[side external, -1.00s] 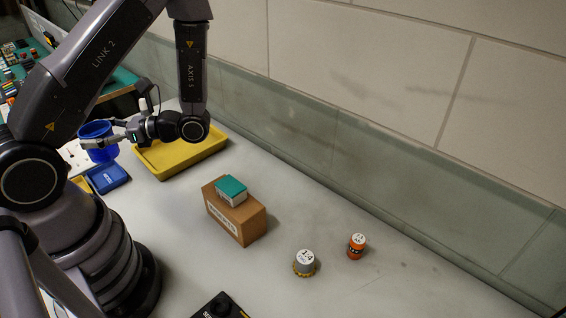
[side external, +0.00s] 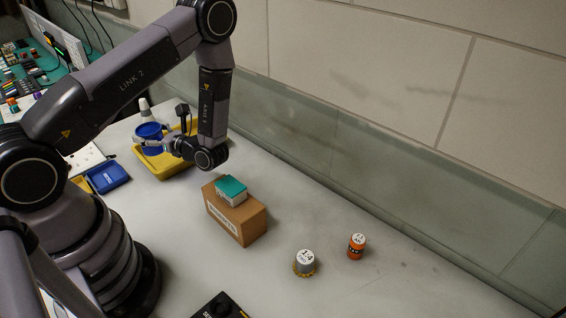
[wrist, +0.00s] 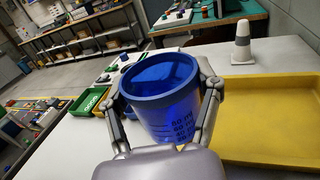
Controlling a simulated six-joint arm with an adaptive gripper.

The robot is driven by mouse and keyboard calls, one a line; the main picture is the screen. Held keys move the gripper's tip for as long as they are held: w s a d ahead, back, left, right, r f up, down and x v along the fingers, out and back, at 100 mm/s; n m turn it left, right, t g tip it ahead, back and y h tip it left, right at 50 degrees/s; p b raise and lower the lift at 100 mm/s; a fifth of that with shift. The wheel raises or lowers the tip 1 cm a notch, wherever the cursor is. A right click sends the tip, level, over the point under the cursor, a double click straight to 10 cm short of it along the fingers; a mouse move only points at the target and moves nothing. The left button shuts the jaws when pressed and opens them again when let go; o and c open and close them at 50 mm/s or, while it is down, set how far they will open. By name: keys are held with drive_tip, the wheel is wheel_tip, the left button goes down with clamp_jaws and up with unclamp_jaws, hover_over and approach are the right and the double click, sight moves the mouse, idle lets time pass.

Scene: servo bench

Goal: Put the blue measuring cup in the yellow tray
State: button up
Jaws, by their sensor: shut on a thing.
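The blue measuring cup (wrist: 165,98) is translucent, with dark volume marks on its side, and is held upright. My gripper (wrist: 160,100) is shut on it, one finger on each side. In the side external view the cup (side external: 150,138) is at the left part of the yellow tray (side external: 165,172), in front of my gripper (side external: 150,141); its height above the tray is hard to tell. In the wrist view the yellow tray (wrist: 275,95) lies to the right of the cup, and its inside looks empty where visible.
A grey and white cone (wrist: 241,42) stands behind the tray. A blue bin (side external: 108,178) and a green bin (wrist: 88,102) are nearby. A cardboard box (side external: 238,215) with a teal-topped small box (side external: 231,190) stands nearer the camera.

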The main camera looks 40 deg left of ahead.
drive_tip(key=w+a+f, duration=0.4)
drive_tip(key=w+f, duration=0.1)
drive_tip(key=w+a+f, duration=0.2)
drive_tip(key=shift+w+f, duration=0.15)
drive_tip(key=shift+f, duration=0.05)
drive_tip(key=shift+w+a+f, duration=0.1)
drive_tip(key=shift+a+f, duration=0.05)
drive_tip(key=shift+f, duration=0.05)
drive_tip(key=shift+w+a+f, duration=0.1)
drive_tip(key=shift+f, duration=0.8)
drive_tip(key=shift+w+a+f, duration=0.1)
drive_tip(key=shift+f, duration=0.8)
drive_tip(key=shift+f, duration=0.1)
drive_tip(key=o, duration=1.1)
drive_tip(key=shift+o, duration=0.2)
